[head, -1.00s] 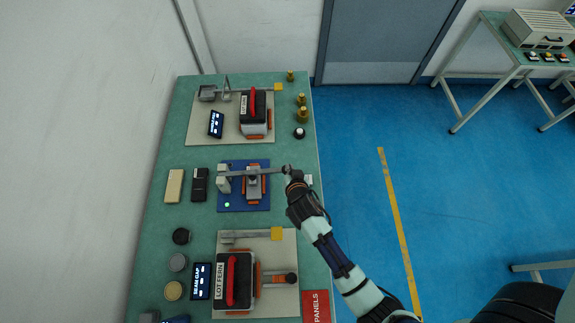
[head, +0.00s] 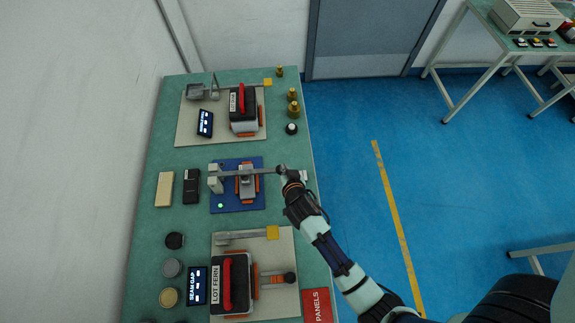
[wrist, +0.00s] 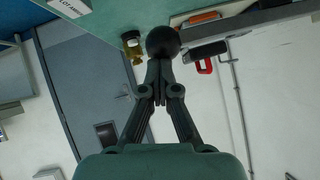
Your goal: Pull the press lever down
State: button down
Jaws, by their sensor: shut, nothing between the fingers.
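The press is the blue-based fixture (head: 228,203) in the middle of the bench. Its grey lever (head: 255,171) stretches right from a pale post to a dark ball knob. In the wrist view the black knob (wrist: 163,41) sits right at my fingertips, with the grey lever bar (wrist: 255,20) running off to the right. My gripper (head: 284,174) is at the lever's knob end, near the bench's right edge. In the wrist view my gripper (wrist: 160,66) has its fingers shut together, with nothing between them. I cannot tell whether the fingertips touch the knob.
A scale-like fixture (head: 192,133) stands behind the press and another (head: 285,250) in front, each with a dark red-handled block. Brass weights (head: 293,108) line the bench's back right. A red PANELS card (head: 316,305) lies at the front right. The floor right of the bench is open.

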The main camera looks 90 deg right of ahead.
jog(key=s+a+r+p, duration=0.4)
jog(key=a+r, duration=0.4)
jog(key=r, duration=0.1)
jog(key=shift+s+r, duration=0.2)
jog(key=shift+s, duration=0.1)
